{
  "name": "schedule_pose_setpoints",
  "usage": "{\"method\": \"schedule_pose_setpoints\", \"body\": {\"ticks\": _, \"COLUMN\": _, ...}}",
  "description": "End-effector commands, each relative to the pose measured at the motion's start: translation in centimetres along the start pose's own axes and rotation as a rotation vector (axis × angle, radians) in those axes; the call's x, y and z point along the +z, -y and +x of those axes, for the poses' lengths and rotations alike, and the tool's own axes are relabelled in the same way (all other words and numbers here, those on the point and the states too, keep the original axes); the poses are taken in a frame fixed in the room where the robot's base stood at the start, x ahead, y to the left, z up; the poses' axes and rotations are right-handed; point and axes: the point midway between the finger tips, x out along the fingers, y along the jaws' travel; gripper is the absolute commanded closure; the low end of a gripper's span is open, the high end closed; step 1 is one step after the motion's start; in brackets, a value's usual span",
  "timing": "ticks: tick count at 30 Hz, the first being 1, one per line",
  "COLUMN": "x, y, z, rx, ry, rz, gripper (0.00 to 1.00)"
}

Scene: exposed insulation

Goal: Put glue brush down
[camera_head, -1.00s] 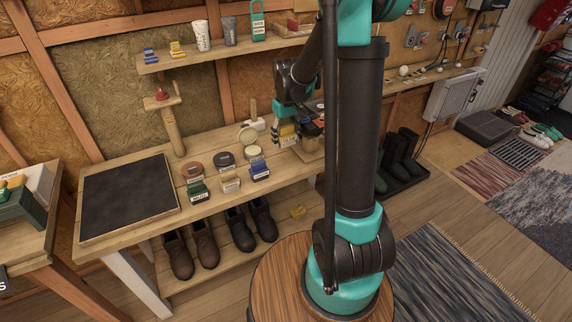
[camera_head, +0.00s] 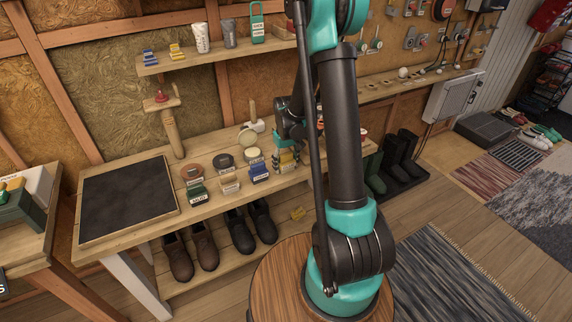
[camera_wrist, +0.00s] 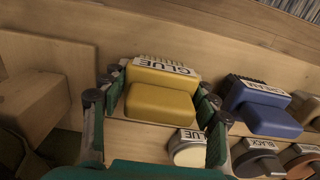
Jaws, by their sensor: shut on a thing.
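The yellow glue brush (camera_wrist: 160,104), with a white GLUE label and bristles along its far edge, sits between the fingers of my gripper (camera_wrist: 162,80) in the wrist view. The fingers are shut on its two sides. The brush is low over the workbench top (camera_wrist: 150,137); I cannot tell whether it touches the wood. The blue brush (camera_wrist: 262,108) lies just to its right, apart from it. A tin with a GLUE label (camera_wrist: 188,150) is just below it. In the head view my gripper (camera_head: 287,162) is right of the blue brush (camera_head: 260,172), and the glue brush is mostly hidden.
A white brush (camera_head: 229,183) and a green brush (camera_head: 198,192) stand left of the blue one, with several round tins behind them. A dark mat (camera_head: 128,198) covers the bench's left end. Shoes (camera_head: 205,243) are on the shelf below. A wooden block (camera_wrist: 32,105) is at left in the wrist view.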

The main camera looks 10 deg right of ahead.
Motion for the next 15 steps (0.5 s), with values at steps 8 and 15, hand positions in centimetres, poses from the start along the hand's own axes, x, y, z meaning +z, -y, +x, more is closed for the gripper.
{"method": "schedule_pose_setpoints", "body": {"ticks": 8, "x": -0.03, "y": -0.01, "z": 0.24, "rx": 0.000, "ry": 0.000, "rz": 0.000, "gripper": 0.37}}
{"method": "schedule_pose_setpoints", "body": {"ticks": 15, "x": -0.02, "y": 0.00, "z": 0.22, "rx": 0.000, "ry": 0.000, "rz": 0.000, "gripper": 0.20}}
